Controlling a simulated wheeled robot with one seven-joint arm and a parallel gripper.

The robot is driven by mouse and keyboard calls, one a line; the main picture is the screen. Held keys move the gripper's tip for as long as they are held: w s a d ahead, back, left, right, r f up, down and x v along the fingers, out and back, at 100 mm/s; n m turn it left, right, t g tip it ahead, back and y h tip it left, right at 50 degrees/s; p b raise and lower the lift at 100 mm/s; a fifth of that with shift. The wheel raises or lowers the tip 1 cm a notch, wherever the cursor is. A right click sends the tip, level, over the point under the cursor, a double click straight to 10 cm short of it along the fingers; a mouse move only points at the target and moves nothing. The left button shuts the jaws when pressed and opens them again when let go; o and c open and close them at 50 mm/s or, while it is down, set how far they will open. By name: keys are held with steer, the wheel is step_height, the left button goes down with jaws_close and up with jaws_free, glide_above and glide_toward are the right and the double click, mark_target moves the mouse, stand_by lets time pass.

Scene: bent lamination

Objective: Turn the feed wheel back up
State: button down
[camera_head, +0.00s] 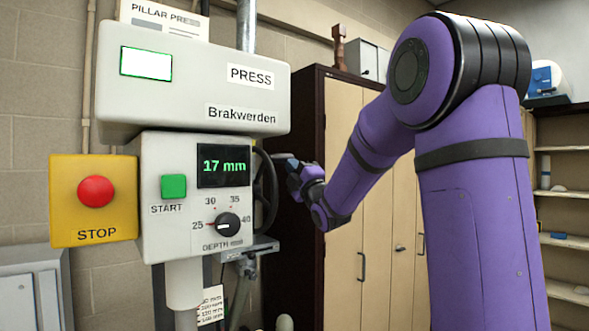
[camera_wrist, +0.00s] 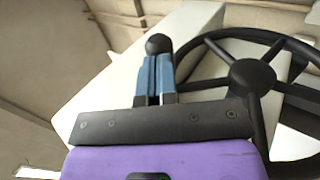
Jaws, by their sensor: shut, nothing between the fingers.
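The feed wheel (camera_head: 266,192) is a black spoked handwheel on the right side of the pillar press, seen nearly edge-on in the head view. In the wrist view its hub (camera_wrist: 252,75), spokes and part of its rim fill the right side. My gripper (camera_head: 284,160) is beside the wheel's upper right edge. In the wrist view its blue fingers (camera_wrist: 157,76) are shut together, left of the rim. A black round knob (camera_wrist: 159,44) shows at the fingertips; whether they touch it is unclear. The green display (camera_head: 224,166) reads 17 mm.
The press housing (camera_head: 193,85) overhangs the control box. A depth dial (camera_head: 228,224), green START button (camera_head: 173,187) and red STOP button (camera_head: 96,191) face forward. A tall cabinet (camera_head: 343,120) stands behind my arm, with shelves (camera_head: 565,205) farther right.

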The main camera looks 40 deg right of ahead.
steer(key=shift+r, duration=0.1)
steer(key=w+r+g, duration=0.1)
steer(key=g, duration=0.1)
steer(key=w+r+g, duration=0.2)
steer(key=shift+w+a+r, duration=0.1)
steer(key=shift+w+r, duration=0.05)
steer(key=shift+r, duration=0.1)
steer(key=shift+w+r+g, duration=0.3)
steer(key=shift+w+g, duration=0.25)
steer(key=shift+g, duration=0.25)
steer(key=shift+w+a+r, duration=0.1)
steer(key=shift+w+r, duration=0.1)
steer(key=shift+w, duration=0.5)
steer(key=shift+w+d+r, duration=0.1)
steer(key=shift+w+r, duration=0.15)
steer(key=shift+w, duration=0.5)
steer(key=shift+w+a+r, duration=0.1)
steer(key=shift+w+r, duration=0.1)
steer(key=shift+w, duration=0.5)
steer(key=shift+f, duration=0.1)
